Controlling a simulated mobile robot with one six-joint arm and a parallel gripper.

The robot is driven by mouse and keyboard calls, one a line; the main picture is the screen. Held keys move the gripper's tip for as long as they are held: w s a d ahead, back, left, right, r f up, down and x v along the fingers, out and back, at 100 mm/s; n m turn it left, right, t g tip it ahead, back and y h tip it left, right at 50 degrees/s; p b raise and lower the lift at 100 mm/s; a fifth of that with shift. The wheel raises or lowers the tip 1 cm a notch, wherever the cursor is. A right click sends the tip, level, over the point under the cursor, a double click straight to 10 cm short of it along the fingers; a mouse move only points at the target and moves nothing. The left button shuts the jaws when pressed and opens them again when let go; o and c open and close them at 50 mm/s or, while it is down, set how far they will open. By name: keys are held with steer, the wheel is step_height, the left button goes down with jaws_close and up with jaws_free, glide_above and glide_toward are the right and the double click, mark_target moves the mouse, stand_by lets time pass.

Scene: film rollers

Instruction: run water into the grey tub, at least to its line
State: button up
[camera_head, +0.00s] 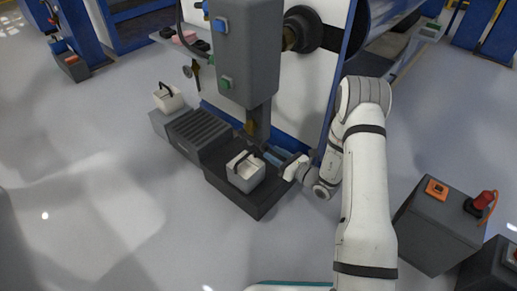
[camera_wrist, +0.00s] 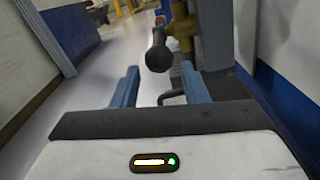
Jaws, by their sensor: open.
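A light grey tub (camera_head: 245,174) with a dark handle stands upright on a dark base below the grey column of the machine. A brass fitting (camera_head: 250,127), seemingly the tap, is just above and behind it; it also shows in the wrist view (camera_wrist: 184,32). My gripper (camera_head: 279,155) is low, just right of the tub. In the wrist view my gripper (camera_wrist: 160,70) has its blue fingers apart with nothing held. A dark round-ended bar (camera_wrist: 158,56), perhaps the tap's lever, appears between and beyond the fingertips. The water level and line in the tub are too small to tell.
A second pale tub (camera_head: 170,101) stands on a grey block, left of a ribbed dark block (camera_head: 196,133). The grey machine column (camera_head: 245,50) rises close behind the tub. A grey box (camera_head: 436,228) with a red knob stands at right.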

mark_target(259, 144)
steer(key=b+x, duration=0.2)
steer(key=x, duration=0.4)
steer(key=shift+w+a, duration=0.1)
steer(key=shift+a, duration=0.15)
steer(key=shift+w+a, duration=0.4)
steer(key=shift+a, duration=0.15)
steer(key=shift+c, duration=0.5)
jaws_close()
